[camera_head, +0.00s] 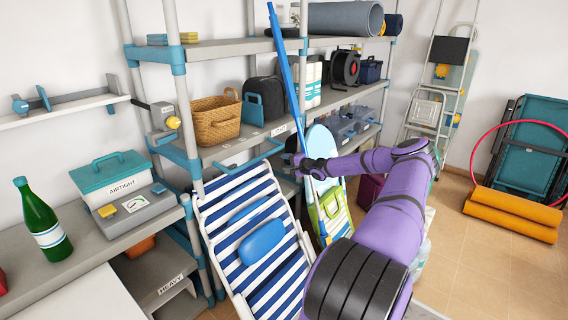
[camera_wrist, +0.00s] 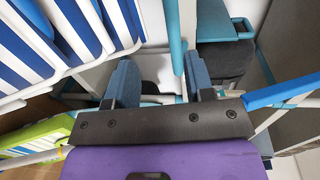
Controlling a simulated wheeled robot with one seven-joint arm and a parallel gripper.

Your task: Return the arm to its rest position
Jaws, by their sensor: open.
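My purple arm reaches up and then left in the head view. My gripper (camera_head: 299,162) is in front of the grey shelf rack, close to a long blue pole (camera_head: 283,65) that leans there. In the wrist view my gripper (camera_wrist: 160,80) has its two blue-grey fingers spread apart, with nothing held between them. The rack's teal and white parts show behind the fingers. The pole (camera_wrist: 283,92) passes to the right of the fingers. I cannot tell whether it touches the gripper.
A blue-striped deck chair (camera_head: 240,225) leans left of the arm. The shelf rack (camera_head: 225,48) holds a wicker basket (camera_head: 213,120) and boxes. A workbench (camera_head: 85,240) bears a green bottle (camera_head: 40,220). A ladder (camera_head: 436,85) stands behind. Tiled floor (camera_head: 490,270) is free at right.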

